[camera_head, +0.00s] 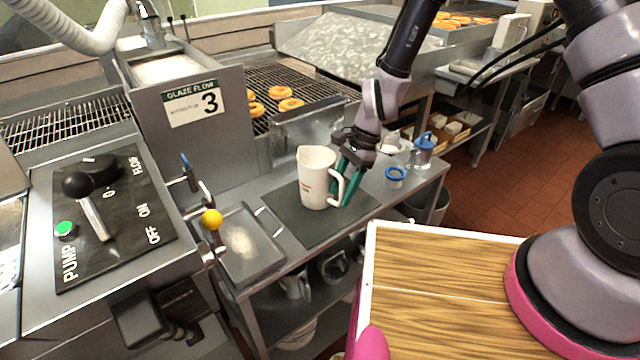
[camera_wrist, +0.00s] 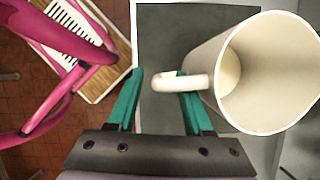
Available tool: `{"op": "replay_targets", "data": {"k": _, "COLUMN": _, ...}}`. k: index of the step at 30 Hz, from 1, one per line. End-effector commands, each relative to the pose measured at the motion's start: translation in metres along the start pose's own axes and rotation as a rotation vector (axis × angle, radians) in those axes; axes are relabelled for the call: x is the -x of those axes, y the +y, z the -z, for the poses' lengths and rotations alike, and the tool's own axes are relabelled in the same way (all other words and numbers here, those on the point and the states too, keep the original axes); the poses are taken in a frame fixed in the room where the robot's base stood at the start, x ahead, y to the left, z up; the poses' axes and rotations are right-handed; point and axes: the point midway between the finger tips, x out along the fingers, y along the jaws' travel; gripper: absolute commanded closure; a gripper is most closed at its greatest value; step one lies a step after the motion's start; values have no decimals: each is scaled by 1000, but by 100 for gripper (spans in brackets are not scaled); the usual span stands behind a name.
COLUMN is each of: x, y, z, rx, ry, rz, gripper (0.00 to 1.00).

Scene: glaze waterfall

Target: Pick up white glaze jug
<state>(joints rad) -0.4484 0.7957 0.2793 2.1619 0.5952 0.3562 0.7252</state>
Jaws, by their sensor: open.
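The white glaze jug (camera_head: 317,179) stands upright on a dark mat (camera_head: 285,223) on the steel table. Its handle is on the right side in the head view, toward my gripper. My gripper (camera_head: 350,180) has teal fingers and is open at the handle. In the wrist view, the jug (camera_wrist: 268,75) fills the right side with its open mouth showing. Its handle reaches left into the gap between the fingertips of my gripper (camera_wrist: 160,88). The fingers are apart, and I cannot tell whether either one touches the handle.
A steel tray (camera_head: 246,262) lies left of the mat. A blue-rimmed cup (camera_head: 395,178) and a blue-lidded container (camera_head: 424,151) stand on the right of the table. The glaze tank (camera_head: 185,135) rises behind at left, and a lever with a yellow knob (camera_head: 211,219) juts out.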

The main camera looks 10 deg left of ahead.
Motion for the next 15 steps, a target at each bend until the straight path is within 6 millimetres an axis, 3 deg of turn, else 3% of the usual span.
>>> {"op": "replay_targets", "data": {"k": 3, "x": -10, "y": 0, "z": 0, "rx": -2, "ry": 0, "rz": 0, "gripper": 49}}
{"op": "replay_targets", "data": {"k": 10, "x": -10, "y": 0, "z": 0, "rx": -1, "ry": 1, "rz": 1, "gripper": 49}}
{"op": "replay_targets", "data": {"k": 11, "x": -10, "y": 0, "z": 0, "rx": -1, "ry": 1, "rz": 1, "gripper": 57}}
{"op": "replay_targets", "data": {"k": 14, "x": -10, "y": 0, "z": 0, "rx": -1, "ry": 1, "rz": 1, "gripper": 95}}
{"op": "replay_targets", "data": {"k": 15, "x": -10, "y": 0, "z": 0, "rx": -1, "ry": 1, "rz": 1, "gripper": 100}}
